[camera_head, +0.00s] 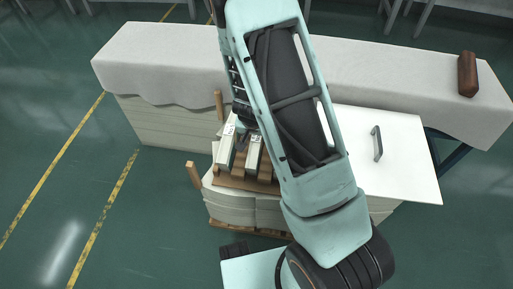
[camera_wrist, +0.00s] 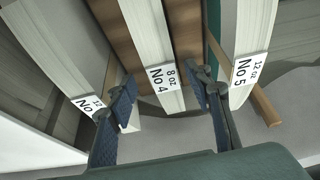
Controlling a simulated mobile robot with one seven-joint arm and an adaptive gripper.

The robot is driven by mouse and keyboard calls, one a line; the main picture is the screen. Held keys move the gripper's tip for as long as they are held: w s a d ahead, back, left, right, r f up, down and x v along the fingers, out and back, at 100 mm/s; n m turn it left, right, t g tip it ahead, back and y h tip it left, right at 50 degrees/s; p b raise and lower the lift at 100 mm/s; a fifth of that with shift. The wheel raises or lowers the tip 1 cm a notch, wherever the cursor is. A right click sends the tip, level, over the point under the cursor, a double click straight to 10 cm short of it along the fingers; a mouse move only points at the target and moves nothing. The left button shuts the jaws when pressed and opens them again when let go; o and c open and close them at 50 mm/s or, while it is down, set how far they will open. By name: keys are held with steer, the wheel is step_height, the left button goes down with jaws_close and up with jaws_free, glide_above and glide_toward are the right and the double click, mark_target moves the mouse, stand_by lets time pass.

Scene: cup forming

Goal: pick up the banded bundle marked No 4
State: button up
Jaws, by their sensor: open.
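The bundle marked No 4 (camera_wrist: 148,32) is a long pale stack with a white label, "8 oz No 4", on its near end in the wrist view. It lies on brown wooden boards between two other bundles. My gripper (camera_wrist: 166,84) is open, with one finger on each side of the label end, and nothing is held. Whether the fingers touch the bundle I cannot tell. In the head view pale bundles show beside my arm (camera_head: 254,152), but their labels are too small to read and my fingers are mostly hidden.
The bundle marked No 5 (camera_wrist: 250,65) lies close right of my right finger. Another bundle (camera_wrist: 60,45) lies left, its number covered by my finger. A wooden post (camera_head: 193,175) stands at the pallet's left. A white panel with a handle (camera_head: 377,143) is at right.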

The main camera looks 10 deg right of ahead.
mark_target(256, 137)
steer(key=x, duration=0.1)
steer(key=b+x, duration=0.1)
steer(key=x, duration=0.2)
steer(key=shift+a+b, duration=0.25)
steer(key=shift+b, duration=0.05)
steer(key=shift+c, duration=0.4)
steer(key=shift+w+r, duration=0.1)
jaws_close()
